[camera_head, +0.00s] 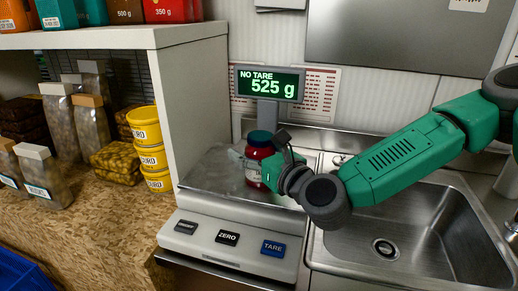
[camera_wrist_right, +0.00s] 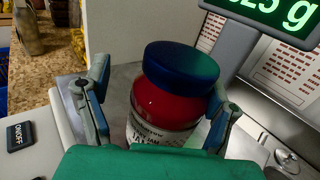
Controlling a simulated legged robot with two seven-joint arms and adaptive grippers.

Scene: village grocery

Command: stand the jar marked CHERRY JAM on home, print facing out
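A red jar with a blue-green lid (camera_head: 260,138) stands on the scale's plate (camera_head: 215,172). In the wrist view the jar (camera_wrist_right: 175,95) is upright or nearly so, with a white label low on its side; the print is partly hidden by my gripper, so I cannot read the full name. My right gripper (camera_head: 268,158) is around the jar, with one finger on each side (camera_wrist_right: 158,105). A gap shows between the left finger and the jar; the right finger is very close to it or touching. My left gripper is not in view. I cannot make out a spot marked home.
The scale display (camera_head: 268,84) reads NO TARE, 525 g. Scale buttons (camera_head: 227,238) line the front. A steel sink (camera_head: 400,250) lies right. A white shelf side (camera_head: 190,110) rises left, beside yellow tubs (camera_head: 145,135) and bagged goods (camera_head: 62,130).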

